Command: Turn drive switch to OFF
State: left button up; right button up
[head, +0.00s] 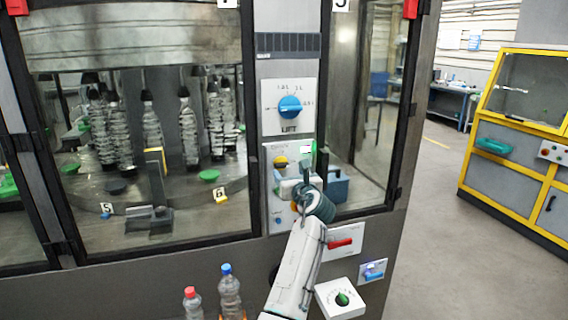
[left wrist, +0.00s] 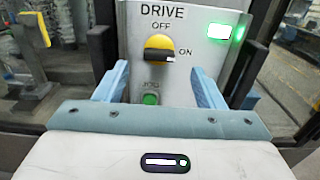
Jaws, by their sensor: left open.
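The drive switch is a yellow round knob with a black bar, seen in the left wrist view (left wrist: 159,50) and in the head view (head: 280,161). Its panel reads DRIVE, with OFF above the knob and ON to its right. The black bar lies level, with its end towards ON. My left gripper (head: 297,180) is in front of this panel. In the left wrist view its two blue fingers (left wrist: 158,85) are open, spread on either side of the green JOG button (left wrist: 151,99), below the knob. Nothing is between them but the panel. My right gripper is out of view.
A lit green indicator (left wrist: 220,31) is right of the switch. A large blue dial (head: 290,106) is above the drive panel. A red handle (head: 341,243) and a white box with a green knob (head: 342,298) are lower right. Glass doors flank the panel.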

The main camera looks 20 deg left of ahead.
aim_at(283, 165)
pick_arm(q)
jog(key=p+x, duration=0.1)
jog(key=x, duration=0.5)
jog(key=shift+w+a+p, duration=0.2)
jog(key=shift+p, duration=0.1)
jog(key=shift+c, duration=0.4)
jog(key=c, duration=0.9)
